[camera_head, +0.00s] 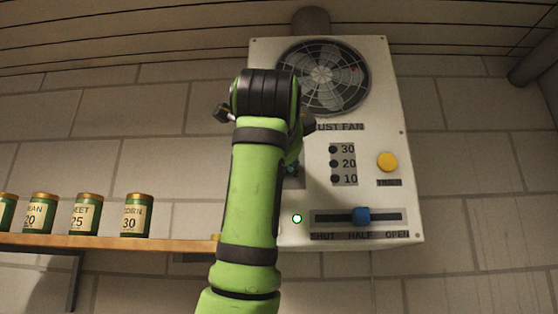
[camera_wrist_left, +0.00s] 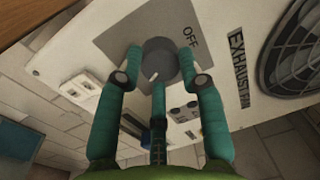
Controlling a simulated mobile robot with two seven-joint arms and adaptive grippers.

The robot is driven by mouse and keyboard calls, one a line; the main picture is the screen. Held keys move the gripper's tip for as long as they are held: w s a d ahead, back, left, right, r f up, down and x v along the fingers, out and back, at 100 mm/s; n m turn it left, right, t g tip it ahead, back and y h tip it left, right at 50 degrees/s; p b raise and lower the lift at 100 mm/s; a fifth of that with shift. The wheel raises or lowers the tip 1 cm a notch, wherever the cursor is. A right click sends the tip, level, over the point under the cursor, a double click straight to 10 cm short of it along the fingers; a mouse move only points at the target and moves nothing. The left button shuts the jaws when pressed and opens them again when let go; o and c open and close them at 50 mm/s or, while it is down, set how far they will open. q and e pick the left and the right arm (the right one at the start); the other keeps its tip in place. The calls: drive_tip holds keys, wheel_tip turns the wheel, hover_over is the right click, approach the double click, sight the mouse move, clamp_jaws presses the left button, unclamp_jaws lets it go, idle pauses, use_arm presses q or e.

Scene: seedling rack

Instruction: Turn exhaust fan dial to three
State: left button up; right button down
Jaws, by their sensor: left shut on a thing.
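The exhaust fan dial (camera_wrist_left: 159,58) is a dark round knob on a grey plate of the white control panel (camera_head: 400,100). In the left wrist view its white pointer mark faces down and slightly left, away from the word OFF at its upper right. The other dial numbers are hidden. My left gripper (camera_wrist_left: 160,62) has its teal fingers around the dial and is shut on it. In the head view my green left arm covers the dial, and only a bit of teal finger shows beside it. My right gripper is in neither view.
The panel carries a round fan grille (camera_head: 322,76), a yellow button (camera_head: 387,162), lamps marked 30, 20 and 10, a lit green light (camera_head: 297,218) and a blue slider (camera_head: 362,216) at HALF. A wooden shelf (camera_head: 110,243) with several labelled jars stands at left.

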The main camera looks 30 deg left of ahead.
use_arm(q)
drive_tip(key=m, duration=0.5)
drive_tip(key=shift+s+a+r, duration=0.15)
drive_tip(key=shift+r, duration=0.15)
idle(0.4)
drive_tip(key=o, duration=1.2)
drive_tip(key=shift+c, duration=0.2)
drive_tip(key=v, duration=1.1)
drive_tip(key=shift+s+f, duration=0.2)
drive_tip(key=shift+a, duration=0.15)
